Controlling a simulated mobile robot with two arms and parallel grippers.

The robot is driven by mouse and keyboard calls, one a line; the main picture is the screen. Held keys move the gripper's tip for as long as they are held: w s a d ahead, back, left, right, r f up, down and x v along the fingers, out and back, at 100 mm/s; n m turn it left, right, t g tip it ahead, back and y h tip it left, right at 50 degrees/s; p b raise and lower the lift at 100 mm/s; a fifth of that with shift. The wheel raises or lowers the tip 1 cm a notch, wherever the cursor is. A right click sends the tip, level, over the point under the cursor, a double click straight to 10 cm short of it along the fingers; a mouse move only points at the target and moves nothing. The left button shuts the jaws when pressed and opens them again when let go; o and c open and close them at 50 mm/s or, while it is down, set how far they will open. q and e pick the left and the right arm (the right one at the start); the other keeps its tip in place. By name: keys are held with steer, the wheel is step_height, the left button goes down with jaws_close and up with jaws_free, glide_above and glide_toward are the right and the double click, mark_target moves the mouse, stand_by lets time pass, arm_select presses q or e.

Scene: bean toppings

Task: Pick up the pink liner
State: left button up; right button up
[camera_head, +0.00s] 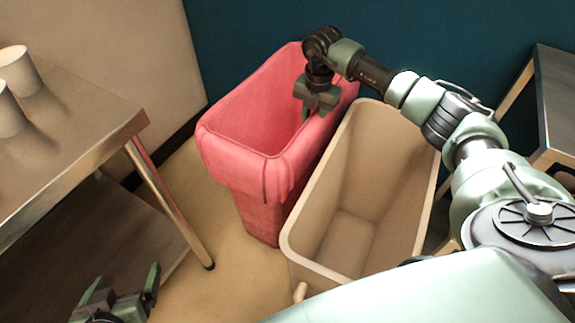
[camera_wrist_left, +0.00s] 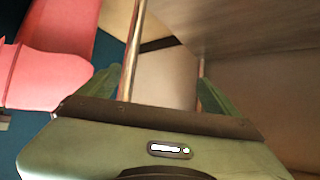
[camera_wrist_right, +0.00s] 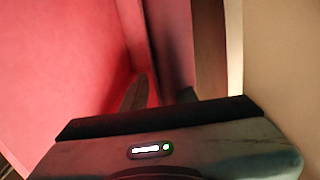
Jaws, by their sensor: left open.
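The pink liner (camera_head: 240,137) stands as a tall open-topped shape with a folded-over rim; any bin inside it is hidden. It also shows in the left wrist view (camera_wrist_left: 48,78) and fills the left of the right wrist view (camera_wrist_right: 60,70). My right gripper (camera_head: 312,113) points down at the liner's right rim. My left gripper (camera_head: 118,292) is open and empty at the bottom left, apart from the liner.
An empty beige bin (camera_head: 360,222) stands right beside the liner. A metal table (camera_head: 75,130) with white cups (camera_head: 18,72) is at the left, its leg (camera_head: 170,205) near my left gripper. Another table (camera_head: 557,95) is at the right. Floor shows between the left table and the liner.

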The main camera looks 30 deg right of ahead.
steer(key=shift+f, duration=0.6)
steer(key=shift+c, duration=0.3)
jaws_close()
stand_by(0.8)
